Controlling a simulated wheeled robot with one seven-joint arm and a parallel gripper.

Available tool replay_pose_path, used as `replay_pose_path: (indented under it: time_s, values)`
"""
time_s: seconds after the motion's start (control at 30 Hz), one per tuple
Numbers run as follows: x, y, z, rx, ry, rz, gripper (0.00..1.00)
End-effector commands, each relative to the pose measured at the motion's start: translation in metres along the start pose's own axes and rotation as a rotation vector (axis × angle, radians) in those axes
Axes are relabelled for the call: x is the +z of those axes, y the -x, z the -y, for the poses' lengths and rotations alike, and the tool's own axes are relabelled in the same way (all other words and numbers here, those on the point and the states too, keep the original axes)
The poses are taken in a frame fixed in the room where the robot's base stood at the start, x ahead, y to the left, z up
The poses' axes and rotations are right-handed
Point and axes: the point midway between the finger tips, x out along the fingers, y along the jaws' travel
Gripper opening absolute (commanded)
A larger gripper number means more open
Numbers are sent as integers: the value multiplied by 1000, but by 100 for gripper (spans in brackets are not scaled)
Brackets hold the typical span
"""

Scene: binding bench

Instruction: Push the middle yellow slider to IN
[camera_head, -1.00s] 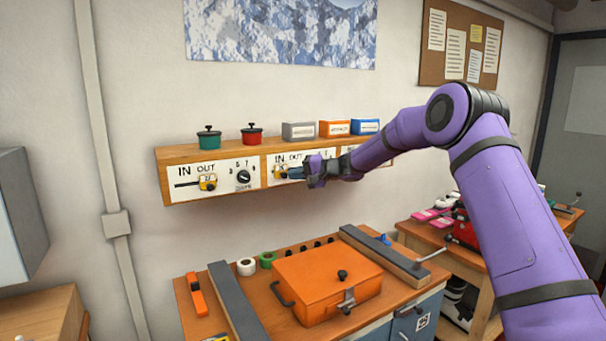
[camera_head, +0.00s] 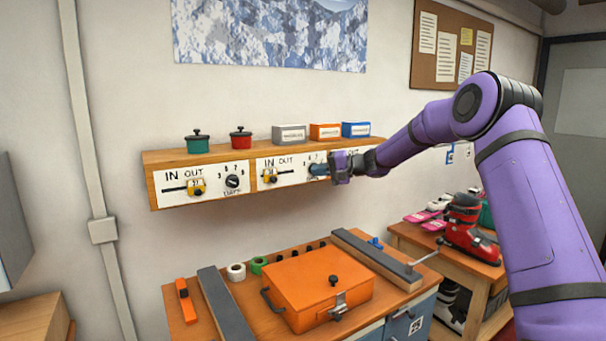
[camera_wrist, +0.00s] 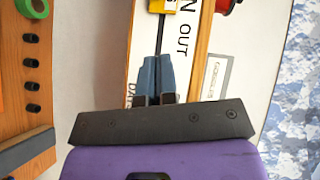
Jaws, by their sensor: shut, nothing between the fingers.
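The middle yellow slider (camera_head: 270,176) sits at the left end of its slot, below the word IN, on the middle white panel (camera_head: 288,178) of the wooden wall shelf. In the wrist view the yellow slider (camera_wrist: 162,6) is cut by the top edge, with the dark slot running down from it. My gripper (camera_head: 312,170) is shut and empty, to the right of the slider and apart from it, in front of the panel's dial. Its blue fingers (camera_wrist: 157,62) hide part of the panel and the dial. The left panel's yellow slider (camera_head: 196,187) sits at the right, under OUT.
A green pot (camera_head: 197,144), a red pot (camera_head: 241,141) and several small boxes (camera_head: 325,132) stand on the shelf. Below is a bench with an orange case (camera_head: 316,288). The third panel is mostly behind my arm. The wall in front of the bench is free.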

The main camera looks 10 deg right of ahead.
Motion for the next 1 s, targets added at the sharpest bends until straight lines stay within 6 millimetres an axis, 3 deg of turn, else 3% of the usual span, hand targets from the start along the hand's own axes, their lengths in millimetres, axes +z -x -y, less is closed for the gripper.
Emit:
replay_pose_path:
  time_s: [0.23, 0.77, 0.87, 1.0]
  values:
    - [0, 23, 0, 0, 0, -1, 0]
    - [1, 24, 1, 2, 2, 2, 0]
    - [11, 24, 9, 26, 13, 19, 0]
    - [45, 25, 32, 113, 47, 73, 0]
